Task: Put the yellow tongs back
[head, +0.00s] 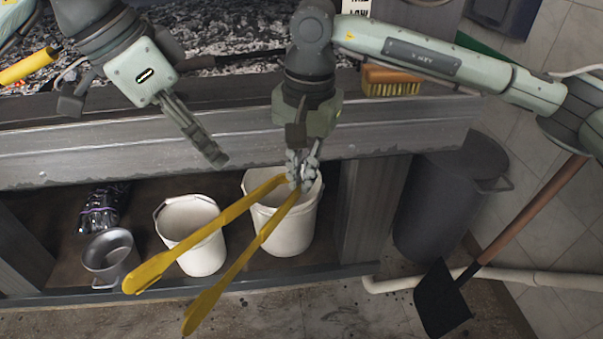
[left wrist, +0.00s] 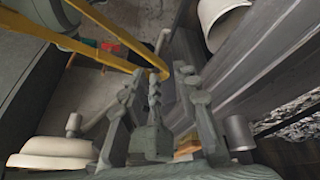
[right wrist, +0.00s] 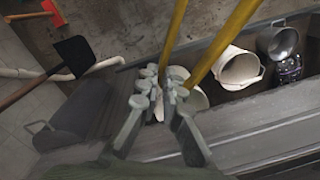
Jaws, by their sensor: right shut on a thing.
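The yellow tongs (head: 222,217) hang in front of the grill's lower shelf in the head view, their arms spread and pointing down and left. My right gripper (head: 302,170) is shut on their upper, hinged end, in front of the right white bucket. The tongs' arms also run away from my right gripper (right wrist: 165,88) in the right wrist view (right wrist: 222,48). My left gripper (head: 217,160) is empty, left of the right gripper and above the tongs' arms. In the left wrist view its fingers (left wrist: 172,75) stand apart, with the tongs (left wrist: 128,66) beyond them.
Two white buckets (head: 205,252) and a grey metal pot (head: 108,252) stand on the lower shelf. The grill's front ledge (head: 100,148) runs behind the grippers. A brush (head: 392,80), dark bin (head: 440,205) and shovel (head: 440,300) are at right. A yellow handle (head: 28,67) lies at upper left.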

